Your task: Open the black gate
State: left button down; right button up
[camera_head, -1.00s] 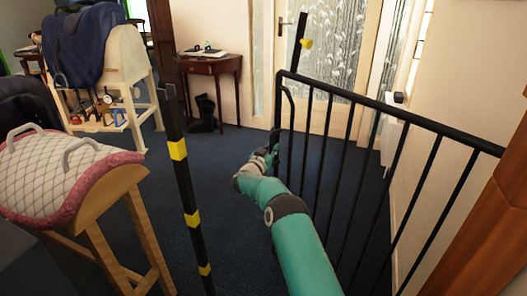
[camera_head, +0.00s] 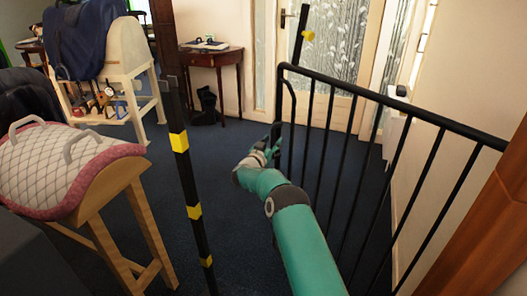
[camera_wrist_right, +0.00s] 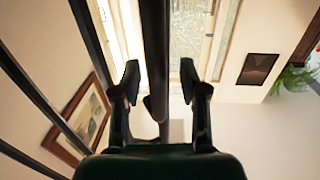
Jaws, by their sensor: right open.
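The black gate (camera_head: 393,105) is a barred metal gate at the right of the head view. Its right end is by the brown wooden post, and its free end is at the middle, well apart from the black post with yellow bands (camera_head: 187,178). The gate stands swung away from that post. My right gripper (camera_head: 269,145) is at the gate's free end, beside the upright handle bar. In the wrist view, my right gripper (camera_wrist_right: 160,82) is open, with a dark bar (camera_wrist_right: 155,50) between its fingers; contact cannot be told. My left gripper is not in view.
A padded saddle stand (camera_head: 70,170) is at the left, with another wooden stand (camera_head: 130,75) behind it. A small table (camera_head: 213,60) with boots under it is against the back wall. A glazed door (camera_head: 327,45) is beyond the gate. The dark carpet between is clear.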

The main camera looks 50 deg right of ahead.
jog(key=v, duration=1.1)
jog(key=shift+a, duration=0.1)
